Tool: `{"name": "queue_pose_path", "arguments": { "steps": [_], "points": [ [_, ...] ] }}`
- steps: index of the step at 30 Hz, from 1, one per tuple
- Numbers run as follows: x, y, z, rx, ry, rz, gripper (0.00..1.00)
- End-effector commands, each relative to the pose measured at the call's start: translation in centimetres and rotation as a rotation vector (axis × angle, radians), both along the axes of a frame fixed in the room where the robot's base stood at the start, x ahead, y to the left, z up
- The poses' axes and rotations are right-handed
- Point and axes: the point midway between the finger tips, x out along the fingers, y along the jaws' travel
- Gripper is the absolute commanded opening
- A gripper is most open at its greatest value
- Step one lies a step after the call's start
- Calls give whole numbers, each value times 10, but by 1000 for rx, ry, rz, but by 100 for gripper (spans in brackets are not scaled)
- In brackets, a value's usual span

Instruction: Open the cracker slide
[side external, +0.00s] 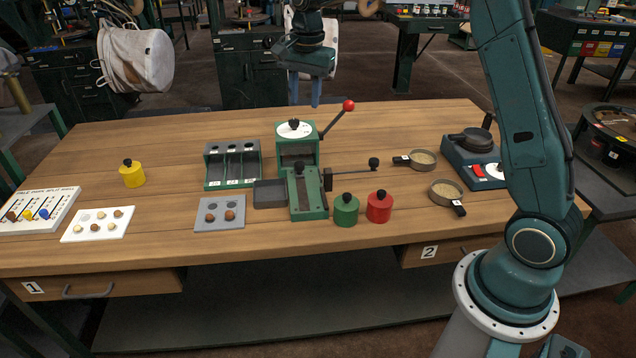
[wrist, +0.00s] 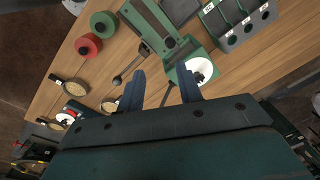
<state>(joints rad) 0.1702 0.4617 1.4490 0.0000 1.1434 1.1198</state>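The cracker (side external: 297,152) is a green machine with a white dial on top, near the middle of the bench; it also shows in the wrist view (wrist: 186,52). A green-framed slide section (side external: 309,196) with a grey top and a black knob extends from its front; it also shows in the wrist view (wrist: 150,22). A thin rod with a black ball knob (side external: 374,163) sticks out to the right. A lever with a red knob (side external: 348,105) rises behind it. My gripper (side external: 305,95) is open and empty, pointing down above and behind the cracker; its two blue fingers stand apart in the wrist view (wrist: 161,85).
A green weight (side external: 346,210) and a red weight (side external: 379,207) stand right of the slide section. Two sieve pans (side external: 446,190) lie farther right. A three-bin rack (side external: 232,166) and a grey tray (side external: 219,225) are on the left. Bench space between the left items is clear.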

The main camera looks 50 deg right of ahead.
Motion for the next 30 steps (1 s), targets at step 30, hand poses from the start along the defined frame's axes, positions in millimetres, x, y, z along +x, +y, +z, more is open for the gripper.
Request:
{"name": "queue_pose_path", "arguments": {
  "steps": [30],
  "points": [
    [51, -30, -85, 27, 86, -281, 35]
  ]
}}
